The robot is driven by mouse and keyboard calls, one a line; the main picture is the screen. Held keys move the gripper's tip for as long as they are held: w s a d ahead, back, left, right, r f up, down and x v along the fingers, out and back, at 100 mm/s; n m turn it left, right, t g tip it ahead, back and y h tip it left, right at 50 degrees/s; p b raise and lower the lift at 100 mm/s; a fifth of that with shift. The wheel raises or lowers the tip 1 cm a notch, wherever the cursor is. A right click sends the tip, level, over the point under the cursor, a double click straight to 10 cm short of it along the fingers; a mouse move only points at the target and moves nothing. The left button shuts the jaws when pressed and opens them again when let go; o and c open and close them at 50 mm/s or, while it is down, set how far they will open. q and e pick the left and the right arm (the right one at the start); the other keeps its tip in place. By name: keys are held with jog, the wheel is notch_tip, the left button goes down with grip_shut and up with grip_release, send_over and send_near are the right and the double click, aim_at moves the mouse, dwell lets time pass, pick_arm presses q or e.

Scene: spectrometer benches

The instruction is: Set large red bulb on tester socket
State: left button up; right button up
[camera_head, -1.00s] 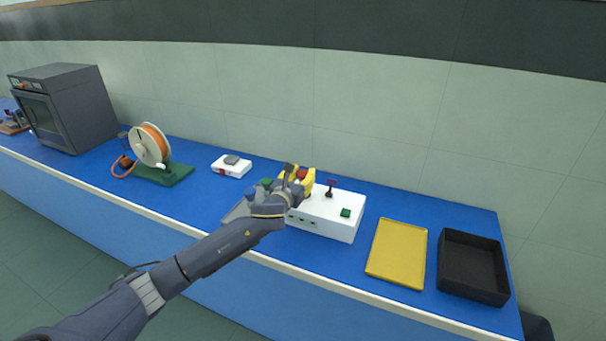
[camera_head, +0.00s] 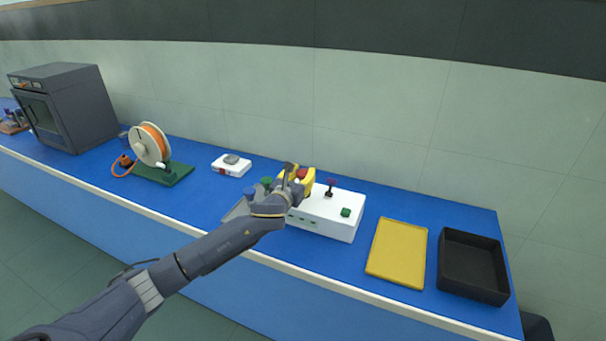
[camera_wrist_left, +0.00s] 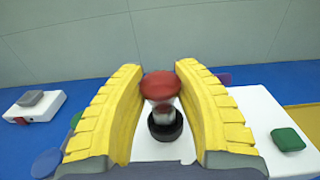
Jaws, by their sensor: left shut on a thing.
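The large red bulb (camera_wrist_left: 161,85) is between the yellow fingers of my left gripper (camera_wrist_left: 160,95), which is shut on it. Its red top (camera_head: 302,174) shows between the fingertips in the head view. The bulb is upright, with its clear lower part directly over the black socket (camera_wrist_left: 165,126) on the white tester box (camera_head: 327,217). I cannot tell whether its base is inside the socket or just above it. In the head view the fingers and wrist of my left gripper (camera_head: 298,178) hide the socket. My right gripper is not in view.
A dark lever (camera_head: 330,188) and a green button (camera_head: 345,212) stand on the tester box. Blue (camera_head: 250,192) and green (camera_head: 267,182) bulbs are left of it, partly behind my wrist. A yellow tray (camera_head: 397,252) and black bin (camera_head: 473,265) lie right. A spool (camera_head: 149,146) stands left.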

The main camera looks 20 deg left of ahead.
pick_arm(q)
jog(key=shift+f, duration=0.65)
dwell(0.3)
jog(key=o, duration=0.9)
jog(key=shift+s+a+r, duration=0.1)
jog(key=shift+s+a, duration=0.1)
jog(key=shift+s, duration=1.6)
jog(key=shift+s+a+r, duration=0.1)
jog(key=shift+s+a, duration=0.15)
jog(key=shift+s, duration=1.6)
jog(key=shift+s+a+r, duration=0.1)
jog(key=shift+s+a, duration=0.1)
jog(key=shift+s, duration=1.6)
